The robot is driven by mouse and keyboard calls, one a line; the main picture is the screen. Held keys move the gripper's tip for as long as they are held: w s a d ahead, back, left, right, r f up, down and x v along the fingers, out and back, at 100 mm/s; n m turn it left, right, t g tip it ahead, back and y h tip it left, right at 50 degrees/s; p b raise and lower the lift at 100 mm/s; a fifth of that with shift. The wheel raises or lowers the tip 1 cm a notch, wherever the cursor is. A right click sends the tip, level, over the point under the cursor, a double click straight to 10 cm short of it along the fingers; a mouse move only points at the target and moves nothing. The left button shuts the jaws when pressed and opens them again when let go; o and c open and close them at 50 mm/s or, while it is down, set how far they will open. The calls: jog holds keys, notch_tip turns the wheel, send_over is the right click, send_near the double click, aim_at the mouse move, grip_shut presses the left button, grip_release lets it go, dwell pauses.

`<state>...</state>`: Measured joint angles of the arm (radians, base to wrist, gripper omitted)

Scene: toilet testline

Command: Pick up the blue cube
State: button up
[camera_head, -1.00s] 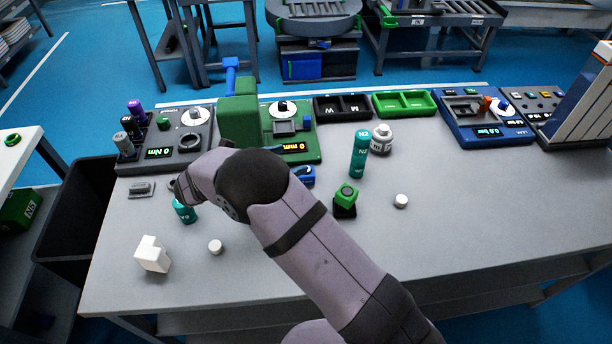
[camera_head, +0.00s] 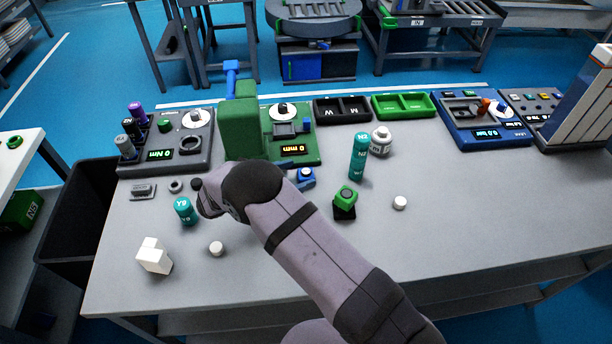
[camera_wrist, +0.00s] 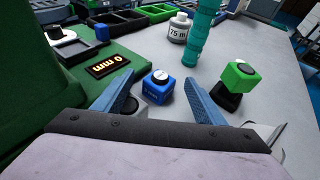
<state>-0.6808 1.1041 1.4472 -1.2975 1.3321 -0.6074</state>
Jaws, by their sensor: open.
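The blue cube (camera_head: 306,178) sits on the grey workbench (camera_head: 470,210), in front of the green machine. It has a round white-and-black piece on top. In the wrist view the blue cube (camera_wrist: 158,86) shows between and beyond the two blue fingers of my gripper (camera_wrist: 165,98). The fingers are open and apart, with nothing held between them. The left finger looks close to the cube's left side; I cannot tell whether it touches. In the head view my gripper is mostly hidden behind my own arm, left of the cube.
A green cube (camera_head: 346,195) on a black base stands right of the blue cube. The green machine (camera_head: 240,125) rises behind left. The bench's right front is mostly clear.

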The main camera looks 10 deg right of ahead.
aim_at(306, 170)
jog(key=shift+p+x, duration=0.9)
jog(key=shift+x, duration=1.45)
jog(key=shift+c, duration=0.2)
jog(key=shift+a, duration=0.1)
jog(key=c, duration=1)
jog(key=shift+r, duration=0.15)
notch_tip(306, 170, up, 9)
jog(key=shift+r+b, duration=0.1)
jog(key=shift+b, duration=1.05)
jog(key=shift+r, duration=0.25)
jog(key=shift+s, duration=0.15)
